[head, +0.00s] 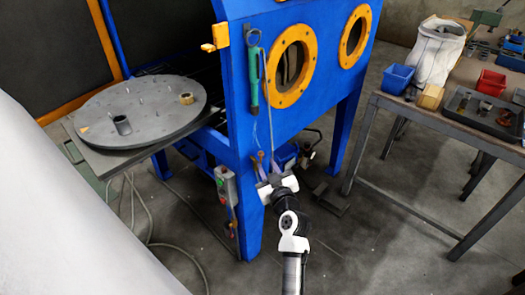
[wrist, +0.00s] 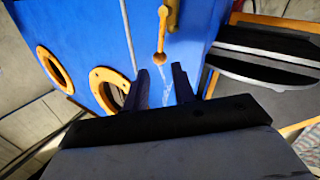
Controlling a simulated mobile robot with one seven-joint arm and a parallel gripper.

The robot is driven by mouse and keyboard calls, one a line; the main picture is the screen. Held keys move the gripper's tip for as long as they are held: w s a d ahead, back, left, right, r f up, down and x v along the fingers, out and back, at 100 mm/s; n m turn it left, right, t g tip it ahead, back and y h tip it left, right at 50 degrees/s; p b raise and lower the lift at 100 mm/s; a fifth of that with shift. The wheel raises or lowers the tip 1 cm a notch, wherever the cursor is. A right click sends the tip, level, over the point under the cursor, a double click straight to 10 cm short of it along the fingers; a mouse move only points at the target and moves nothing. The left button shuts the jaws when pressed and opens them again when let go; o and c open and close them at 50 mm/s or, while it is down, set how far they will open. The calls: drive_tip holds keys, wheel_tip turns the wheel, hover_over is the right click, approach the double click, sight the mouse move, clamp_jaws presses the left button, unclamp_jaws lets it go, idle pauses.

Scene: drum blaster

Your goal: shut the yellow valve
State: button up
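The yellow valve (wrist: 161,38) shows in the wrist view as a slim yellow lever with a rounded end, against the blue cabinet wall. In the head view, a small orange-yellow piece by the cabinet's front leg (head: 262,157) looks like the same valve, partly hidden by my gripper. My gripper (head: 269,174) is low in front of that leg. In the wrist view its two dark fingers (wrist: 168,72) are apart with nothing between them. The lever's rounded end lies just beyond the fingertips, and I see no contact.
The blue cabinet (head: 310,118) has orange-ringed portholes and a hanging green tool (head: 254,80). A round turntable (head: 150,108) juts out at left. A control box (head: 226,187) hangs beside the leg. A workbench (head: 455,125) with bins stands right. Floor between is mostly clear.

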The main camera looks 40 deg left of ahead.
sight(262, 156)
drive_tip(key=p+x, duration=0.1)
drive_tip(key=x, duration=0.5)
drive_tip(key=shift+w+a, duration=0.2)
drive_tip(key=shift+a, duration=0.15)
clamp_jaws()
